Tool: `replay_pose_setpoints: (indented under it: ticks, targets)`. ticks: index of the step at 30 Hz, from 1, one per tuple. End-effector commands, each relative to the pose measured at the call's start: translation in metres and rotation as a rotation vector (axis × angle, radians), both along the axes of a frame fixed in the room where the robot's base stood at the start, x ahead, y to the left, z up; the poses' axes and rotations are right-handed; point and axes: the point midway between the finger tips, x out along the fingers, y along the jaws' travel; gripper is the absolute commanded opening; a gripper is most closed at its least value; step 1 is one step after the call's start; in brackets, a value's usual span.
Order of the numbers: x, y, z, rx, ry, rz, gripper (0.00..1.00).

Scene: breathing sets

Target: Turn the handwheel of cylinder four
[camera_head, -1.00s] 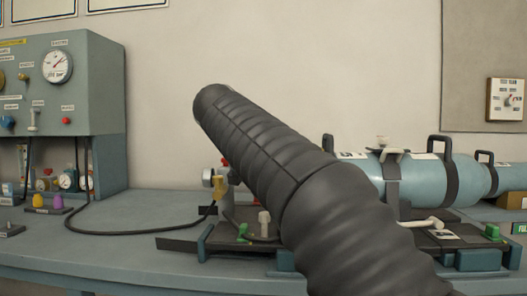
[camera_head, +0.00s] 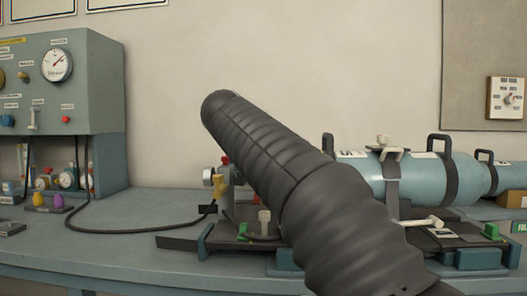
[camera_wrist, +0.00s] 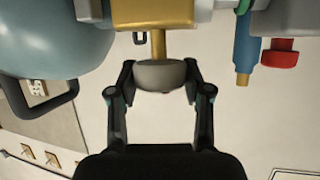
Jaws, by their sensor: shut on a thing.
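In the wrist view, a grey rounded handwheel (camera_wrist: 160,76) sits on a brass stem below a brass valve body (camera_wrist: 155,12). My gripper (camera_wrist: 160,82) is shut on the handwheel, with one finger at each side of it. A large blue-grey cylinder (camera_wrist: 50,35) fills the top left of that view. In the head view, a light blue cylinder (camera_head: 408,178) lies on a dark cradle on the bench. My dark ribbed arm hides its left end, the handwheel and my gripper there. I cannot read which cylinder number this is.
A grey gauge panel (camera_head: 100,85) stands on the bench (camera_head: 140,213) at left. A black hose (camera_head: 100,232) runs from it to a yellow connector (camera_head: 219,186) beside the cradle. A blue-ended fitting and a red knob (camera_wrist: 280,56) are near my gripper in the wrist view.

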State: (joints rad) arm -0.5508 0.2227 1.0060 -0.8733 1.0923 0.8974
Motion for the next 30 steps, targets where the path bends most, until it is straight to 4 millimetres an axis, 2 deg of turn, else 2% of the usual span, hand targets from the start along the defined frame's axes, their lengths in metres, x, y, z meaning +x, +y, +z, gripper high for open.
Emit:
replay_pose_setpoints:
  ticks: [8,30]
  targets:
    - [-0.0005,-0.0018,-0.0003,0.002,-0.001,0.087,0.14]
    - [0.0003,-0.0029,0.0011,0.003,-0.001,0.562,0.14]
